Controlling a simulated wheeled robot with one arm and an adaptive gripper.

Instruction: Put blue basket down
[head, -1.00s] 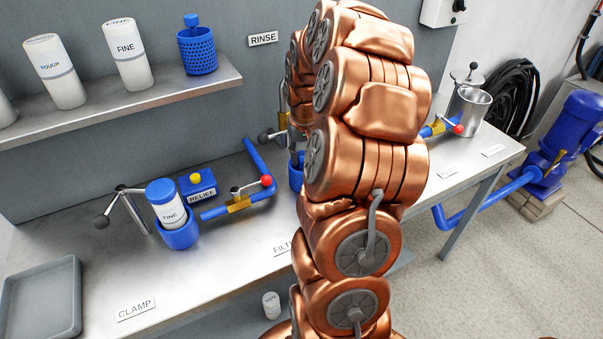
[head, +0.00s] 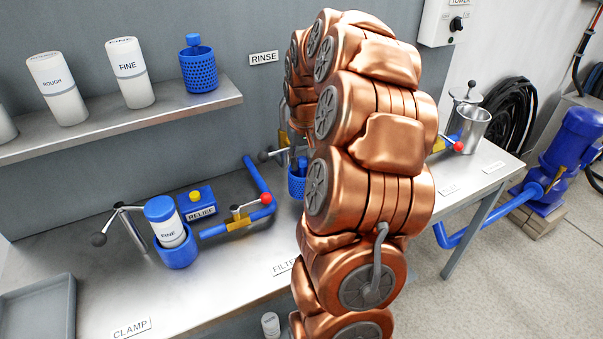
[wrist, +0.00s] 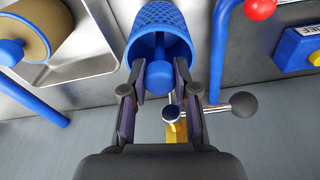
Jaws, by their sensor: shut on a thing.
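The blue basket (wrist: 159,28) is a perforated cup with a central blue knob (wrist: 159,78). In the wrist view my gripper (wrist: 160,88) is shut on this knob, with one finger on each side. In the head view the basket (head: 297,182) shows low over the bench, just left of my copper arm, which partly hides it and most of the gripper. I cannot tell whether its bottom touches the bench.
A similar blue basket (head: 198,72) stands on the shelf (head: 165,103) beside white canisters. On the bench (head: 80,240) are a FINE canister (head: 167,225) in a blue cup, a RELIEF box (head: 197,200) and blue piping (head: 259,178). A valve handle (wrist: 210,109) is close to the gripper.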

